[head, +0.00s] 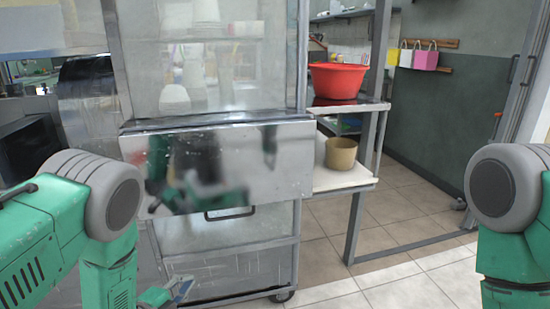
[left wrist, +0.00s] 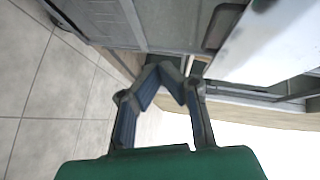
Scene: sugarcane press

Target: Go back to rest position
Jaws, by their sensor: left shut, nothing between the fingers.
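My left gripper (head: 183,290) shows low in the head view, beside my left forearm and in front of the lower part of the metal press cabinet (head: 225,240). In the left wrist view its fingers (left wrist: 172,74) meet at the tips, shut, with nothing between them. The cabinet has clear upper panels, a shiny steel front and a dark handle (head: 230,214). My right arm shows at the right edge of the head view, but its gripper is out of view.
A red basin (head: 337,80) stands on a metal shelf right of the cabinet. A tan pot (head: 341,153) stands on the lower white shelf (head: 345,179). The tiled floor (head: 410,285) is clear at right. Pink and white bags hang on the far wall.

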